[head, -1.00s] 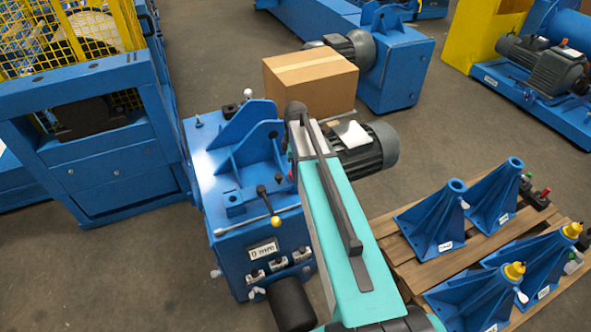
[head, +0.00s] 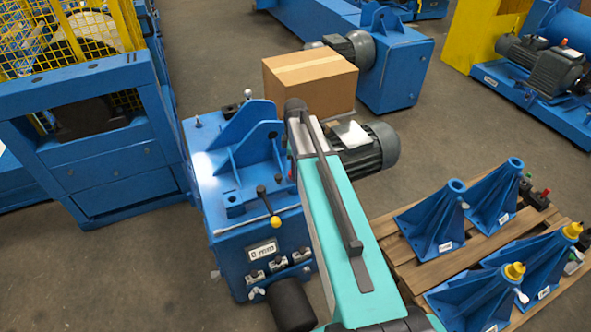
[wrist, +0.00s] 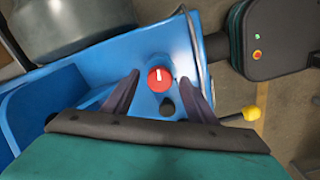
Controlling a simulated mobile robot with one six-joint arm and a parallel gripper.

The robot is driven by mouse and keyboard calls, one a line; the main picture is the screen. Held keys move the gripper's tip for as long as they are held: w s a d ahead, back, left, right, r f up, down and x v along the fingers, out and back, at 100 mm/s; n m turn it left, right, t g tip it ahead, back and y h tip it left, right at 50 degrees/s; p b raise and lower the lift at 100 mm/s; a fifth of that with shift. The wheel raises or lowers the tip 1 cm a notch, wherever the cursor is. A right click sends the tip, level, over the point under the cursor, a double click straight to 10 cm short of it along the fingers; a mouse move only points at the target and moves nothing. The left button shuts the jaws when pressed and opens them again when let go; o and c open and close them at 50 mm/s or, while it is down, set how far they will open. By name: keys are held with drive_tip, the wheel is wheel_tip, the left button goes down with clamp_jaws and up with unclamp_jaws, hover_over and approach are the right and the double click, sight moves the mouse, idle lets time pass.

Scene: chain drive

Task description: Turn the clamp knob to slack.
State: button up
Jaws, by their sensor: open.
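A round red knob (wrist: 160,79) with a white line mark sits on a blue machine face in the wrist view. The white mark runs roughly up and down in the picture. My gripper (wrist: 159,88) is open, with one dark finger on each side of the knob and a gap on both sides. In the head view my arm covers most of that side of the blue machine (head: 225,185), and my fingers are hidden there.
A yellow-tipped lever (wrist: 251,113) stands right of the fingers; its yellow ball also shows in the head view (head: 276,222). A dark round part (wrist: 166,105) lies just below the knob. A cardboard box (head: 310,80) and a grey motor (head: 370,150) are behind my arm. A pallet (head: 405,262) holds blue brackets.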

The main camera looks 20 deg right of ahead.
wheel_tip(320, 180, up, 13)
drive_tip(key=b, duration=0.2)
drive_tip(key=shift+f, duration=0.2)
idle(0.4)
drive_tip(key=shift+s, duration=0.15)
idle(0.4)
